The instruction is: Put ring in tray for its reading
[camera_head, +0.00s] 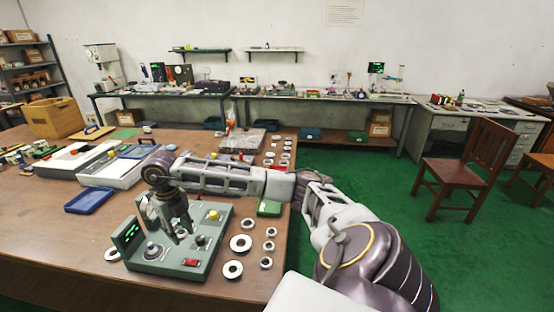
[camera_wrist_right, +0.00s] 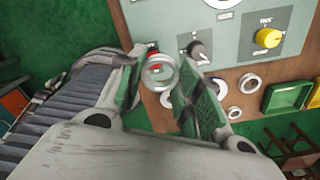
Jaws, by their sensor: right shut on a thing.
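My right gripper (camera_head: 174,226) is over the green-grey measuring device (camera_head: 185,265), pointing down. In the right wrist view its fingertips (camera_wrist_right: 158,82) are shut on a metal ring (camera_wrist_right: 161,86), which is held above the device and bench edge. In the head view the held ring is mostly hidden by the fingers. The device has a green lit display (camera_head: 129,233), too small to read. A small green tray (camera_head: 269,208) lies at the bench's right edge and shows in the wrist view (camera_wrist_right: 287,97). A blue tray (camera_head: 86,201) lies left of the device. My left gripper is not in view.
Several loose rings (camera_head: 241,243) lie right of the device, and more (camera_head: 286,156) lie farther back. A grey stone block (camera_head: 235,141) and white boxes (camera_head: 115,172) stand behind. My right arm crosses the bench. Bare wood shows at the bench's front left.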

